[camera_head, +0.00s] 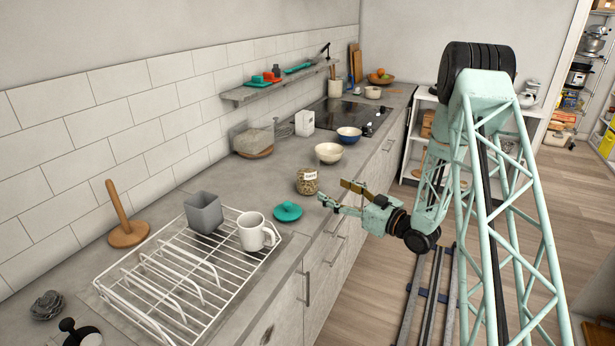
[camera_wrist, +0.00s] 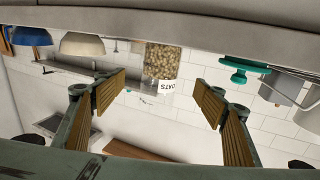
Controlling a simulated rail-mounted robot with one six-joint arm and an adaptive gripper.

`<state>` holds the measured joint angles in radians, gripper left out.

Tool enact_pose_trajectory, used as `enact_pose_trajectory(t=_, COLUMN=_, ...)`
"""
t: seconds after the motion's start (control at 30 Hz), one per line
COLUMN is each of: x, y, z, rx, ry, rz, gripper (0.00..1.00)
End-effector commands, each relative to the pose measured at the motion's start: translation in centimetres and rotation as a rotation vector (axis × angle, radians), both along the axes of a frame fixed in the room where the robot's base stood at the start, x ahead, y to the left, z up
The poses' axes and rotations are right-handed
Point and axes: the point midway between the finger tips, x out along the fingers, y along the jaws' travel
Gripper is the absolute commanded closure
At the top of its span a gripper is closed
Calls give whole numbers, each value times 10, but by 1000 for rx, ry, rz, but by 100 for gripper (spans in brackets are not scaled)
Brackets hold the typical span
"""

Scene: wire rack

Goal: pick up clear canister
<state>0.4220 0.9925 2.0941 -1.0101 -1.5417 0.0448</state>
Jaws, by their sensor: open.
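The clear canister (camera_head: 307,181) is a see-through jar of oats with a white label. It stands upright on the counter near its front edge, with no lid on its top. In the wrist view, which is upside down, the canister (camera_wrist: 162,64) shows beyond the gap between my fingers. My gripper (camera_head: 332,193) is open and empty, just to the right of the canister and apart from it. Its two tan-padded fingers (camera_wrist: 160,97) point toward the canister.
A white wire rack (camera_head: 185,285) holds a grey cup (camera_head: 203,212) and a white mug (camera_head: 255,232). Cream (camera_head: 329,152) and blue (camera_head: 349,134) bowls stand behind the canister. The counter left of the canister is clear.

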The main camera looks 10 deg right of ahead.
Motion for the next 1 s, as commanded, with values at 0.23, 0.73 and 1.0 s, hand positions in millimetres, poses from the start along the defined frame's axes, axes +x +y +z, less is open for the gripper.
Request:
enact_pose_trajectory(t=0.23, x=17, y=12, z=0, rx=-1, ry=-1, rz=2, gripper=36)
enact_pose_trajectory(t=0.73, x=64, y=44, z=-1, rx=-1, ry=-1, rz=1, gripper=36)
enact_pose_trajectory(t=1.0, x=69, y=46, z=0, rx=0, ry=0, rz=0, gripper=36)
